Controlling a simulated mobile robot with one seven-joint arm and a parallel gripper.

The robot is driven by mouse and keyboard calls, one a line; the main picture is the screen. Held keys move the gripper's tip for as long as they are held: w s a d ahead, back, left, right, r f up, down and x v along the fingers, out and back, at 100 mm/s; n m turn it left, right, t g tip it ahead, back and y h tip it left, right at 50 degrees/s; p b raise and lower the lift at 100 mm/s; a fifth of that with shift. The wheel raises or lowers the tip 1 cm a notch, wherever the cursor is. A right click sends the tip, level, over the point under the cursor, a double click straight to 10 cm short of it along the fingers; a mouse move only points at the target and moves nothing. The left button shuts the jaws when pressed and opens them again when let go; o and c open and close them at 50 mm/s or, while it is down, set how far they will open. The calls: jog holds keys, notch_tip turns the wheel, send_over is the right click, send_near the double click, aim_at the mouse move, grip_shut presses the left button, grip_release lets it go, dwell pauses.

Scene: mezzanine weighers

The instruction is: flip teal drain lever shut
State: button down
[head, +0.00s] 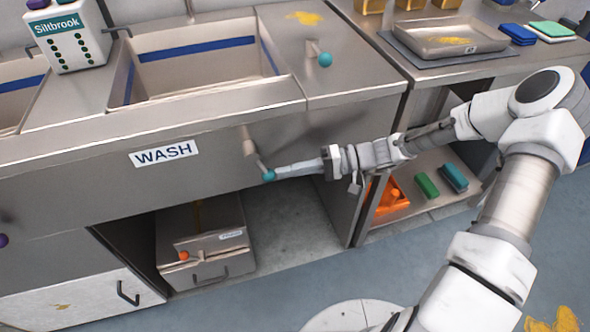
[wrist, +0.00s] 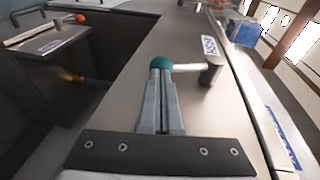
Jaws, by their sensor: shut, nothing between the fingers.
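The teal drain lever (head: 257,160) is on the steel front panel of the wash sink, right of the WASH label (head: 163,153). Its short pale arm slants down and right from a pivot post to a teal ball. In the wrist view the lever's teal ball (wrist: 160,62) is directly at my fingertips, with its pivot (wrist: 211,70) to the right. My gripper (head: 280,172) comes in from the right, fingers shut and empty. Its fingertips (wrist: 161,78) appear to touch or nearly touch the ball; the exact contact is unclear.
Another teal-ball lever (head: 325,59) stands on the worktop right of the wash basin (head: 198,60). An orange-knobbed box (head: 205,245) sits in the open bay below. An orange bin (head: 390,203) is on the right lower shelf. A purple knob (head: 3,240) is at far left.

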jog(key=shift+s+a+f+m+y+b, duration=0.15)
jog(key=shift+a+f+y+b, duration=0.1)
jog(key=shift+a+f+y, duration=0.25)
jog(key=shift+s+a+f+m+y+b, duration=0.1)
jog(key=shift+s+a+f+y+b, duration=0.15)
jog(key=shift+a+y, duration=0.35)
jog(key=shift+s+a+f+m+y+b, duration=0.1)
jog(key=shift+a+f+y+b, duration=0.1)
jog(key=shift+a+f+y, duration=0.35)
jog(key=shift+a+r, duration=0.1)
jog(key=shift+a, duration=0.05)
